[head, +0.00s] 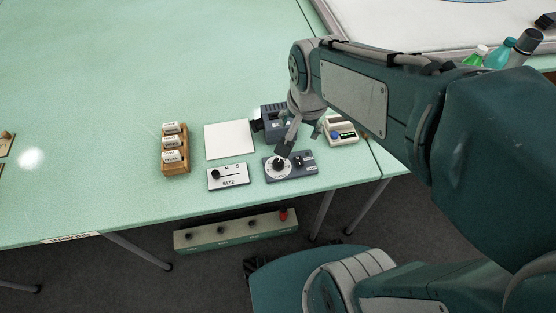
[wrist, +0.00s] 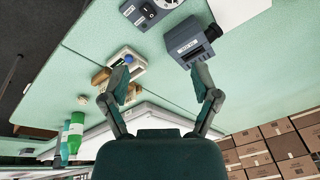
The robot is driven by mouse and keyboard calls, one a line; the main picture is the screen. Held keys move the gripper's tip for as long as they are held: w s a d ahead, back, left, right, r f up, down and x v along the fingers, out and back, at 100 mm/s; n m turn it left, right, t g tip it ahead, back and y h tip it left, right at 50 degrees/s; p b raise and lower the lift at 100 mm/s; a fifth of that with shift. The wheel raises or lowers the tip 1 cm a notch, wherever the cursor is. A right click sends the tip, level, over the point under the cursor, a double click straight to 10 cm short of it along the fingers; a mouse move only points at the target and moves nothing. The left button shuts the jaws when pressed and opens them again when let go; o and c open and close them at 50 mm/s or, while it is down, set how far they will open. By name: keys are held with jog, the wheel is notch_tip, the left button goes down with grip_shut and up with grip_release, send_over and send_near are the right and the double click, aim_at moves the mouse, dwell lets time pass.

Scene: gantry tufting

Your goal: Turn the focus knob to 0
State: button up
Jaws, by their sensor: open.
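The focus knob (head: 280,162) is a dark knob on a white round dial, on the left part of a blue-grey control box (head: 304,175) on the green table. The dial marks are too small to read, so I cannot tell its setting. My gripper (head: 301,138) is above and behind the box in the head view, with one finger seeming close over the knob; contact cannot be told. In the wrist view my gripper (wrist: 163,88) is open with nothing between its fingers. Part of the control box (wrist: 150,12) shows at the top edge there.
A SIZE slider box (head: 238,178) stands left of the control box. A dark device (head: 273,119) and a white device with a blue button (head: 343,131) stand behind. A white sheet (head: 229,139) and a wooden stamp rack (head: 183,160) lie further left. The table's front edge is near.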

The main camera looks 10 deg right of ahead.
aim_at(278, 162)
jog(key=w+a+f+m+g, duration=0.1)
jog(key=f+m, duration=0.1)
jog(key=f, duration=0.5)
jog(key=w+a+f+m, duration=0.1)
jog(key=w+f+m, duration=0.1)
jog(key=f, duration=0.5)
jog(key=w+a+f+m+g, duration=0.1)
jog(key=w+f+m, duration=0.1)
jog(key=f, duration=0.4)
jog(key=shift+w+a+f+g, duration=0.1)
jog(key=shift+f+g, duration=0.2)
jog(key=shift+f, duration=0.1)
grip_shut()
